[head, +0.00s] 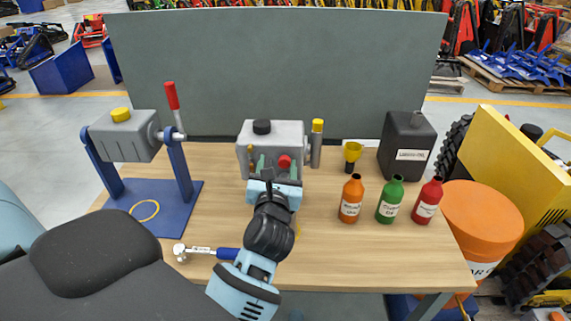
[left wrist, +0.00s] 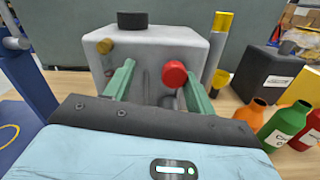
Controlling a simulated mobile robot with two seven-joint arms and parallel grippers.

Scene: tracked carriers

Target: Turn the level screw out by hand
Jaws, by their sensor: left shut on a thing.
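A grey gear housing (head: 286,133) with a black cap (head: 262,127) stands at the middle of the bench; it also shows in the left wrist view (left wrist: 150,50). A red round screw head (head: 284,161) is on its front, also in the left wrist view (left wrist: 174,74). A brass screw (left wrist: 105,46) is at the upper left of that face. The red head lies close to the right finger; contact at the left finger is unclear. My right gripper is out of view.
A yellow-topped cylinder (head: 316,143), a yellow funnel (head: 352,153), a black canister (head: 405,146) and orange (head: 351,199), green (head: 390,200) and red (head: 427,201) bottles stand right. A blue stand (head: 178,205) is left. A ratchet (head: 205,250) lies in front.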

